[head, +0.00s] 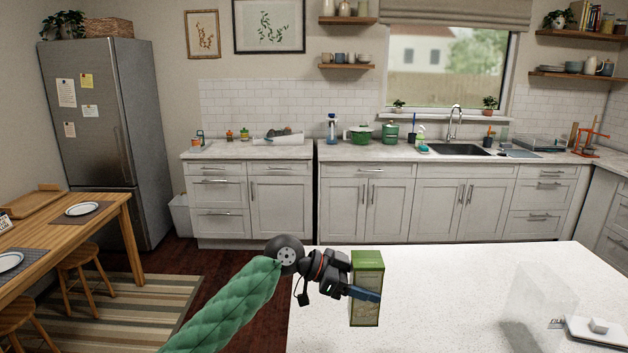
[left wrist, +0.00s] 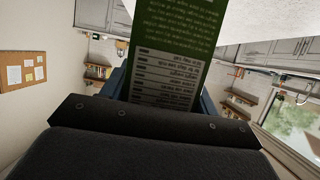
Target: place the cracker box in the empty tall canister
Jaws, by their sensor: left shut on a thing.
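The cracker box (head: 368,262) is green, tall and upright, with a pale panel low on its front. My left gripper (head: 364,293) is shut on it, with a blue finger across its front. I cannot tell whether the box's bottom touches the white counter. In the left wrist view the box (left wrist: 178,45) shows its green printed side with a white table of text, between the fingers. A clear, tall canister (head: 541,290) stands on the counter well to the right of the box and looks empty. My right gripper is not in view.
The white counter (head: 450,290) is bare between the box and the canister. A flat white tray-like item (head: 590,334) with a small white piece on it lies right of the canister. A wooden table (head: 95,222) stands at left; kitchen cabinets line the far wall.

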